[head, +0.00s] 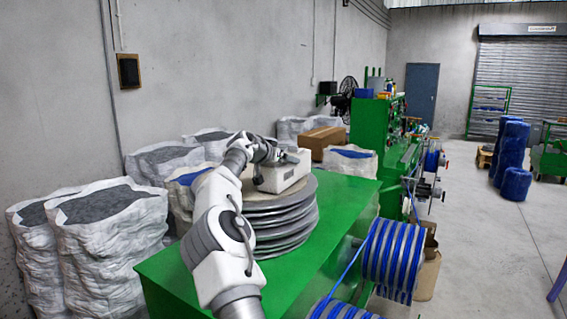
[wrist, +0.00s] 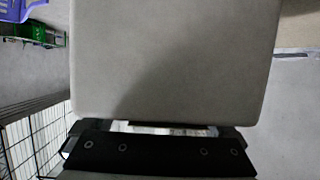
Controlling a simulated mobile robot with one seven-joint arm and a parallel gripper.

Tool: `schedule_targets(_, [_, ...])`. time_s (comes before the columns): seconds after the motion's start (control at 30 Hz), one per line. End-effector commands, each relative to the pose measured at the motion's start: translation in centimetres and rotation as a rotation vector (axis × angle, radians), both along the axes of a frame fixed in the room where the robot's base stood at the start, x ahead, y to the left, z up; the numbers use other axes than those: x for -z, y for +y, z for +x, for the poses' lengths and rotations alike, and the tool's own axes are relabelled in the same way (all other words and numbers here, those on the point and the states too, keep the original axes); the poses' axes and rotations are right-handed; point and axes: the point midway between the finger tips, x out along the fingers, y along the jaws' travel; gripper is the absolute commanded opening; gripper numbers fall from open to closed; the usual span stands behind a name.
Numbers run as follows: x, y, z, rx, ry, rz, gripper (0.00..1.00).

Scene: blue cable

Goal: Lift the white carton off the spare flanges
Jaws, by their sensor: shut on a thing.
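The white carton (head: 288,178) is a small pale box at the top of a stack of round grey spare flanges (head: 283,222). I cannot tell whether its underside touches the top flange. My gripper (head: 272,162) is at the carton and shut on it; the arm hides part of the carton and the near left side of the stack. In the wrist view the carton (wrist: 170,60) fills the middle as a plain pale face, close against my gripper (wrist: 170,128). The fingertips are mostly hidden there.
The flanges stand on a green bench top (head: 335,195). White sacks (head: 108,225) line the wall at left, and a brown carton (head: 320,138) sits behind. Blue cable reels (head: 393,258) stand at the bench's right side. Open floor lies farther right.

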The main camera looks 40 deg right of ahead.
Motion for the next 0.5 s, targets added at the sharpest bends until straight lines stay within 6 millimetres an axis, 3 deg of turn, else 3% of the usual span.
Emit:
schedule_targets(0.4, [-4.1, 0.0, 0.0, -0.002, -0.006, -0.007, 0.0])
schedule_targets(0.5, [-4.7, -1.2, -0.5, 0.0, -0.007, -0.007, 0.0])
